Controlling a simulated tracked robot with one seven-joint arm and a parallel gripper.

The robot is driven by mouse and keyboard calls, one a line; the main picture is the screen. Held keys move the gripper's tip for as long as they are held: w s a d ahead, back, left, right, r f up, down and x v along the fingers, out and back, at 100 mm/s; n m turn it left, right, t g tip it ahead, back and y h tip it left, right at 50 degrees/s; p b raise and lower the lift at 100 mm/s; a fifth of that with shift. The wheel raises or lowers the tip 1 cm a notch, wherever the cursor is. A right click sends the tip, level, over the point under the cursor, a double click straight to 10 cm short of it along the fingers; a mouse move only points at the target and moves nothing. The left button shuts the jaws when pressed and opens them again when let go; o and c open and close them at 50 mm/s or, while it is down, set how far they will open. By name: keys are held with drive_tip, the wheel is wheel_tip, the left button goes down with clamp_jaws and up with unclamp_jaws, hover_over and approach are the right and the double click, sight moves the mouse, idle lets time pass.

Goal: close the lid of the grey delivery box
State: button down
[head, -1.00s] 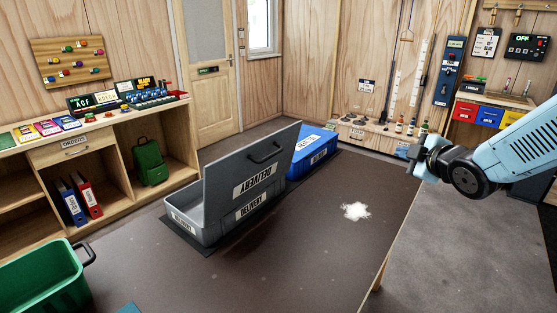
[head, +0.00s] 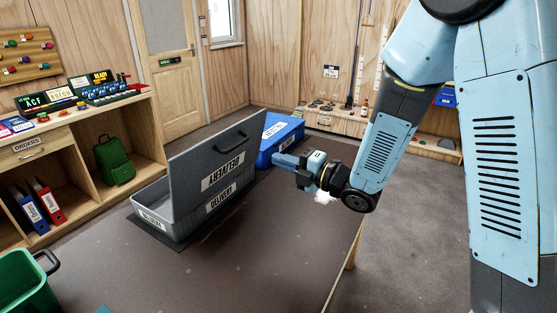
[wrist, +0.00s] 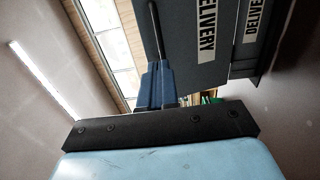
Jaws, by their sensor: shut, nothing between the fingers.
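A blue lidded box (head: 279,137) stands behind my gripper, beside the grey box. A green bin (head: 20,284) is at the lower left. A wooden counter (head: 60,150) with folders and a green bag runs along the left.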

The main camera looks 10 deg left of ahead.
drive_tip(key=x, duration=1.1)
drive_tip(key=shift+d, duration=0.1)
